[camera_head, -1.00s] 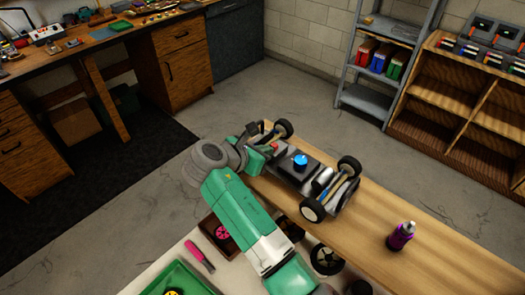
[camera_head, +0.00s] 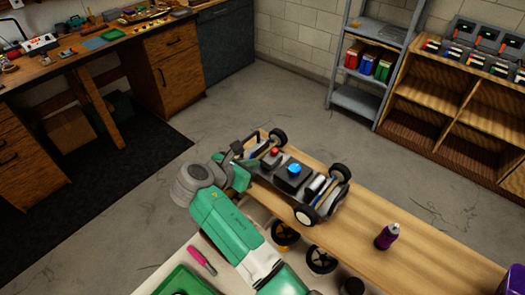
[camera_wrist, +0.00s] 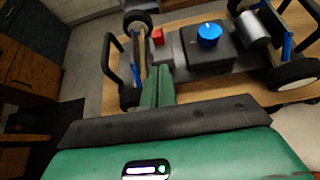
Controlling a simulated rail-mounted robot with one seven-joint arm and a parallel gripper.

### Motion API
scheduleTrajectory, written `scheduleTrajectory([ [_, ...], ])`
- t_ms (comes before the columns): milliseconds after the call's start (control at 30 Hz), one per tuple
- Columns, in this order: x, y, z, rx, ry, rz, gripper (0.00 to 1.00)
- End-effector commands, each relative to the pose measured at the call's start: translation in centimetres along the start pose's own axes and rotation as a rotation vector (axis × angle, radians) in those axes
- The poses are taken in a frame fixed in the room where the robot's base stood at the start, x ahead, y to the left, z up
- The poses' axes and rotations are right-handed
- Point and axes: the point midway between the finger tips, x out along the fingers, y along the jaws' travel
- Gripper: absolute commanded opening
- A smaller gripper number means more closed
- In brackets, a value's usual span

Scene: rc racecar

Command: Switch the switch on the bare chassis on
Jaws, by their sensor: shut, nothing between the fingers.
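The bare chassis (camera_head: 313,188) sits on the wooden table, with black wheels at its corners. A small red switch-like block (camera_head: 274,152) stands near its left end; it also shows in the wrist view (camera_wrist: 157,36). I cannot tell its on or off position. A blue round knob (camera_head: 294,169) sits on a black box mid-chassis and shows in the wrist view (camera_wrist: 209,33). My green gripper (camera_wrist: 157,72) is shut and empty, its fingertips over the chassis's left end, just short of the red block. In the head view my wrist hides part of that end.
A purple bottle (camera_head: 387,237) stands on the table to the right. Loose wheels (camera_head: 320,259), a pink-handled tool (camera_head: 202,261) and a green tray (camera_head: 180,282) lie at the front. A black bar (camera_wrist: 109,60) rises left of the fingers.

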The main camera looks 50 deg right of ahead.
Motion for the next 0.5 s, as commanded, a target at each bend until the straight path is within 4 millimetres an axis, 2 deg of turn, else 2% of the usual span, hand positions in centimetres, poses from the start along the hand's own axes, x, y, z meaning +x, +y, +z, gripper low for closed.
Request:
scheduleTrajectory([
  [200, -4.5, 0.0, -0.4, -0.001, 0.001, 0.002, 0.00],
  [333, -6.2, 0.0, -0.3, -0.002, 0.000, 0.001, 0.00],
  [500, -7.0, 0.0, -0.3, -0.002, 0.001, -0.001, 0.00],
])
